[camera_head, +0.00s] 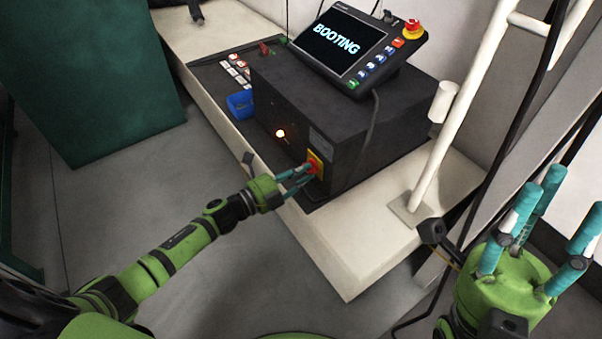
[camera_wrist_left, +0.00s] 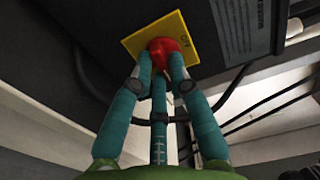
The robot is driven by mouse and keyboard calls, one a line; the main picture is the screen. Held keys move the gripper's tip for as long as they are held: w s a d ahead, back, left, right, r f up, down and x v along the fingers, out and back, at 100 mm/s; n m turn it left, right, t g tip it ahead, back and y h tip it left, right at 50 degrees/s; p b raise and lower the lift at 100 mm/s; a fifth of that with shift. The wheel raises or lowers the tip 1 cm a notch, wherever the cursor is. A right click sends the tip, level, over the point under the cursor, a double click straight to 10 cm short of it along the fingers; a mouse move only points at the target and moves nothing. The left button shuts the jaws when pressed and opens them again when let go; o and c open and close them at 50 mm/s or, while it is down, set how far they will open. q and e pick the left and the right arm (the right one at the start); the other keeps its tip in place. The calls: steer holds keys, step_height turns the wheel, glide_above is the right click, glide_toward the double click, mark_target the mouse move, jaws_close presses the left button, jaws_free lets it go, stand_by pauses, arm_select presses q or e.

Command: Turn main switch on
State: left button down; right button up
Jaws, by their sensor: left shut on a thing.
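The main switch is a red knob on a yellow plate (camera_head: 318,161) on the front of a black control box (camera_head: 330,110). In the left wrist view the red knob (camera_wrist_left: 167,50) sits on its yellow plate (camera_wrist_left: 135,42), with lettering partly visible beside it. My left gripper (camera_head: 308,171) is shut on the red knob, its teal fingers (camera_wrist_left: 160,85) around it. A pendant screen (camera_head: 340,42) on top reads "BOOTING". My right gripper (camera_head: 535,230) is open and empty at the lower right, fingers pointing up.
A white bench (camera_head: 345,255) carries the box. A blue bin (camera_head: 240,104) and small labelled items (camera_head: 236,68) are left of the box. A white post (camera_head: 455,125) stands to the right. The grey floor in front is clear.

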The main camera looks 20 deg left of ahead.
stand_by(0.3)
arm_select(q)
steer(key=c, duration=1.2)
jaws_free()
steer(key=v, duration=1.2)
